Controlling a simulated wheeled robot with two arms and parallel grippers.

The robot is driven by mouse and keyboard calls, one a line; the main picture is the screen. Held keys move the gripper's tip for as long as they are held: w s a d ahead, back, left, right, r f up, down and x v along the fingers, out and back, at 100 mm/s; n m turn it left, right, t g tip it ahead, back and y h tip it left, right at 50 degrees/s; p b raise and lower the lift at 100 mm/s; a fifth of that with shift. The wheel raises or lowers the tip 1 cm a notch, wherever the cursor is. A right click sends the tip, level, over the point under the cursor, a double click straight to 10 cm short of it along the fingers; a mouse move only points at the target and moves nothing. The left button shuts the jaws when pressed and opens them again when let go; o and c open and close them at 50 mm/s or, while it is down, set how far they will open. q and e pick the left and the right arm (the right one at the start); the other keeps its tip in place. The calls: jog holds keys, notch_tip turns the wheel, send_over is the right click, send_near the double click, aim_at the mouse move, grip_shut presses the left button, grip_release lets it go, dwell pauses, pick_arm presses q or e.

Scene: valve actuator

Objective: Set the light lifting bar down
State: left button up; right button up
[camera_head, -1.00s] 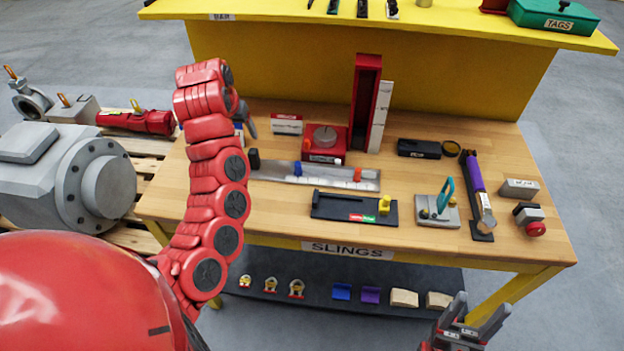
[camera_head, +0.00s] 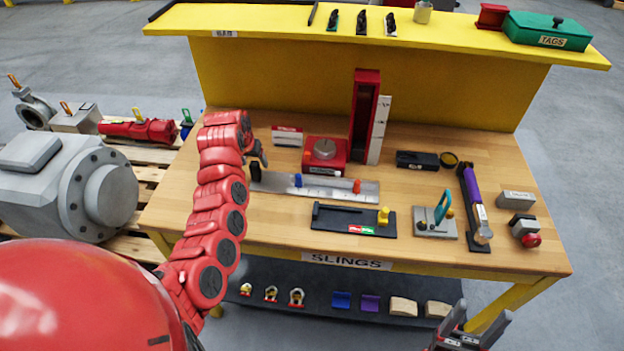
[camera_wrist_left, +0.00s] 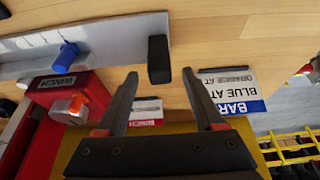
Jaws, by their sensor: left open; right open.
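The lifting bar is a flat silver-grey bar (camera_head: 328,189) that looks to lie on the wooden bench, with a blue slider (camera_head: 298,180), an orange slider (camera_head: 357,186) and a black upright block (camera_head: 256,173) at its left end. In the left wrist view the bar (camera_wrist_left: 110,37) shows with its blue slider (camera_wrist_left: 68,56) and black block (camera_wrist_left: 158,60). My left gripper (camera_wrist_left: 160,78) is open and empty. The black block appears just past the gap between its fingertips. In the head view the left gripper (camera_head: 262,154) is partly hidden by its arm. My right gripper (camera_head: 482,312) is open and empty, low in front of the bench.
A red winch box (camera_head: 325,152) and a tall red holder (camera_head: 366,110) stand behind the bar. A black tray (camera_head: 352,220) lies in front. A bar card (camera_wrist_left: 235,92) stands near the left gripper. A teal-handled tool (camera_head: 436,220) and a purple-handled tool (camera_head: 473,190) lie right.

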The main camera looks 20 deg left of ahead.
pick_arm(q)
jog(key=shift+w+f, duration=0.2)
jog(key=shift+f, duration=0.5)
grip_shut()
dwell(1.0)
